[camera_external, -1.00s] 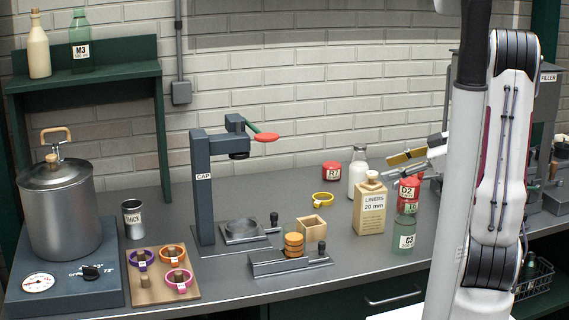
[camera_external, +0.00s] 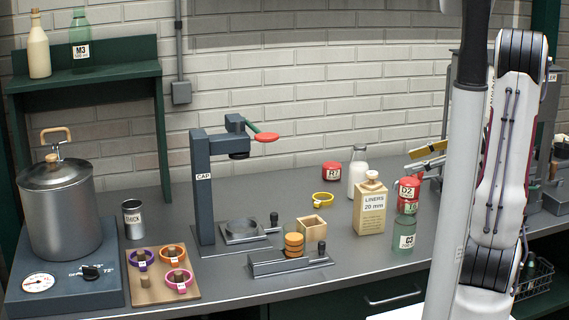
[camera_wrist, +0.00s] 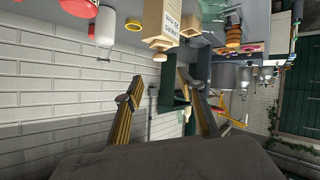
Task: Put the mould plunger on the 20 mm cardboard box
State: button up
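The box labelled "LINERS 20 mm" (camera_external: 369,213) stands upright on the bench, right of centre. A pale wooden piece with a round knob (camera_external: 372,175), which looks like the mould plunger, sits upright on top of it. In the wrist view the box (camera_wrist: 163,22) appears upside down, with the knob (camera_wrist: 160,57) pointing down the picture. My gripper (camera_external: 411,162) is to the right of the knob, apart from it. Its two fingers are spread and empty in the wrist view (camera_wrist: 160,76).
Red D2 (camera_external: 408,184) and green C3 (camera_external: 404,237) containers stand right of the box, close below my gripper. A white bottle (camera_external: 357,168) and red jar (camera_external: 331,171) are behind. An open wooden box (camera_external: 312,230) and the press (camera_external: 203,190) stand left.

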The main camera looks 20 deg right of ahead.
dwell(0.4)
jog(key=w+d+r+m+t+h, duration=0.3)
jog(key=w+d+r+t+h, duration=0.1)
jog(key=w+r+h, duration=0.25)
jog(key=s+d+r+m+h, duration=0.2)
jog(key=d+r+m+h, duration=0.2)
jog(key=h, duration=0.1)
jog(key=s+a+f+m+g+y, duration=0.1)
jog(key=s+a+f+g, duration=0.1)
jog(key=s, duration=0.5)
jog(key=s+a+f+m+g, duration=0.2)
jog(key=s+a+f+g, duration=0.1)
jog(key=s+a, duration=0.4)
jog(key=s+a+f+m+g+y, duration=0.1)
jog(key=s+a+f+m+g, duration=0.1)
jog(key=s+a+f, duration=0.3)
jog(key=shift+s+y, duration=0.35)
jog(key=shift+s, duration=0.85)
